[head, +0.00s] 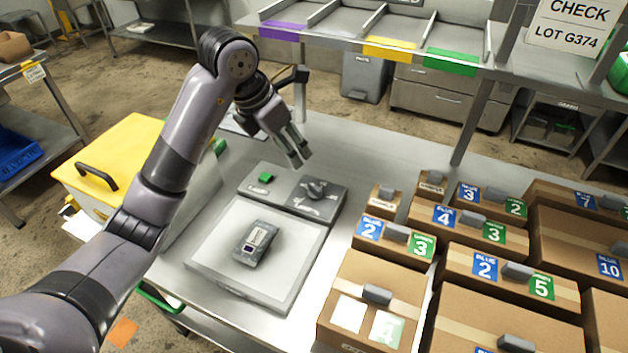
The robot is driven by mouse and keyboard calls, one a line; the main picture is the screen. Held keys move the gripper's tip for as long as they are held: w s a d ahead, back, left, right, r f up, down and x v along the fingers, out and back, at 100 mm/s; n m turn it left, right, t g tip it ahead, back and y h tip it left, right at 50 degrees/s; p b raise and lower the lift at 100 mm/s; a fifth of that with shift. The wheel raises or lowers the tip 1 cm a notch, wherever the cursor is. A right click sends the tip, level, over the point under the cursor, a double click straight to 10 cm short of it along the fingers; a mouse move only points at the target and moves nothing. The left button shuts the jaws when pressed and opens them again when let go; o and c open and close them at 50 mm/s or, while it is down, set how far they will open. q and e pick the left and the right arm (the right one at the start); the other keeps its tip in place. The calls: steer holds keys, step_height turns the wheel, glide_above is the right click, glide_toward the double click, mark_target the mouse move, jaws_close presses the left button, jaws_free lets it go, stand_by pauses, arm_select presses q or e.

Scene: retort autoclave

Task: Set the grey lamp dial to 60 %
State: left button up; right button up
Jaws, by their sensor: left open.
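The grey lamp dial (316,189) sits on the right part of a low grey control box (287,193) on the metal table. A green button (265,177) is on the box's left part. Markings near the dial are too small to read, so its setting cannot be told. My left gripper (300,158) is open and empty, above and just behind the dial, fingers pointing down and apart from it. My right gripper is not in view.
A pale flat panel (215,255) in front of the box bears a small grey device (256,243) with a display. Several cartons (375,293) with blue and green labels crowd the right. A yellow-lidded bin (122,150) stands left. A shelf (330,38) spans the back.

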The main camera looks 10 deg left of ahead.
mark_target(314, 188)
arm_select(q)
steer(key=p+x, duration=0.2)
steer(key=x, duration=1.5)
steer(key=shift+a+f+p, duration=0.1)
steer(key=shift+f+p, duration=0.05)
steer(key=shift+p, duration=0.15)
steer(key=shift+c, duration=0.4)
steer(key=c, duration=1)
steer(key=shift+c, duration=0.4)
